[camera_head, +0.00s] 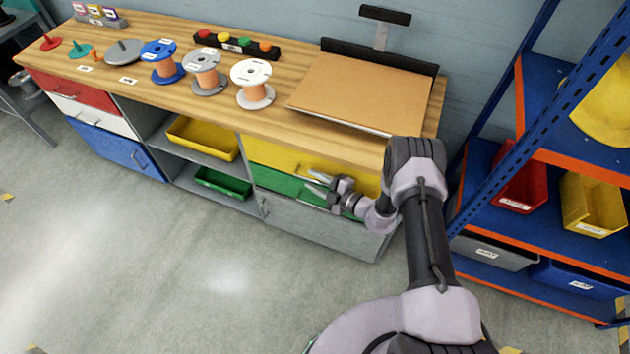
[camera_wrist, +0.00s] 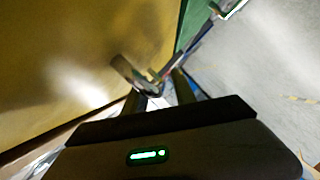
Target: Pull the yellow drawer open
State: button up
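The yellow drawer (camera_head: 278,154) is the top drawer under the right part of the workbench, and its front looks flush with the cabinet. Its front fills the left of the wrist view (camera_wrist: 70,60). A grey metal handle (camera_wrist: 124,72) stands out from it by my fingertips. My gripper (camera_head: 318,181) is in front of the drawer, near the border with the green drawer (camera_head: 275,183) below. Its two fingers look apart in both views. I cannot tell whether they touch the handle. My wrist and arm hide the drawer's right part.
The wooden workbench (camera_head: 290,115) holds spools and a brown board (camera_head: 365,92). A grey door (camera_head: 310,222) is below the green drawer. A blue shelf rack (camera_head: 545,200) with bins stands close on the right. The floor (camera_head: 170,260) in front is clear.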

grip_shut()
dwell(1.3)
